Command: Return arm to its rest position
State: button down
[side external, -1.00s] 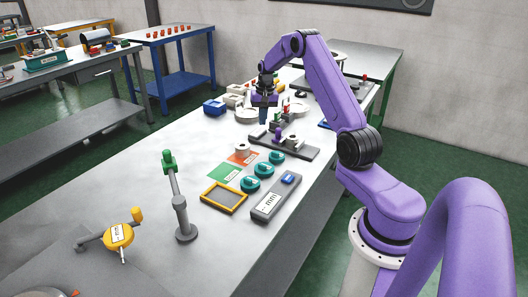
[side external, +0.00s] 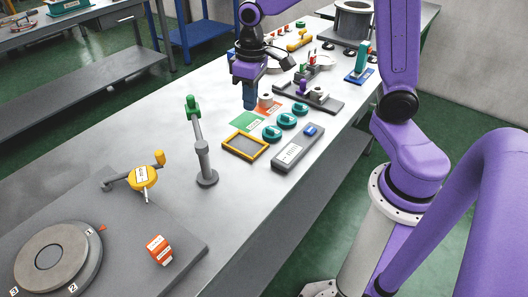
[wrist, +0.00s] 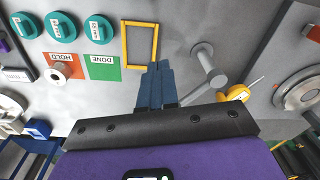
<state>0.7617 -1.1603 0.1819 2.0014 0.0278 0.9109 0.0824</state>
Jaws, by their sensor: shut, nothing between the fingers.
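My gripper (side external: 249,105) has purple and dark parts and blue fingers, and hangs above the table near the green DONE card (side external: 247,122) and the orange HOLD card (side external: 272,112). A small pale flanged cylinder (side external: 266,101) stands on the orange card, just right of the fingers in the side view. In the wrist view the fingers (wrist: 155,66) are together with nothing between them. They point toward the yellow-framed tray (wrist: 127,48). The flanged cylinder (wrist: 57,71) also shows there on the HOLD card. The gripper appears clear of all objects.
Several teal round parts (side external: 272,133) lie beside a grey labelled box (side external: 292,155). A grey post with a green top (side external: 202,150) and a yellow dial gauge (side external: 143,177) stand nearer. A round disc (side external: 50,254) and an orange block (side external: 159,249) are at front left. The left table edge is mostly bare.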

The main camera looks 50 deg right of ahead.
jog(key=s+a+n, duration=0.1)
jog(key=s+n, duration=0.8)
jog(key=s, duration=1.4)
jog(key=shift+a, duration=0.3)
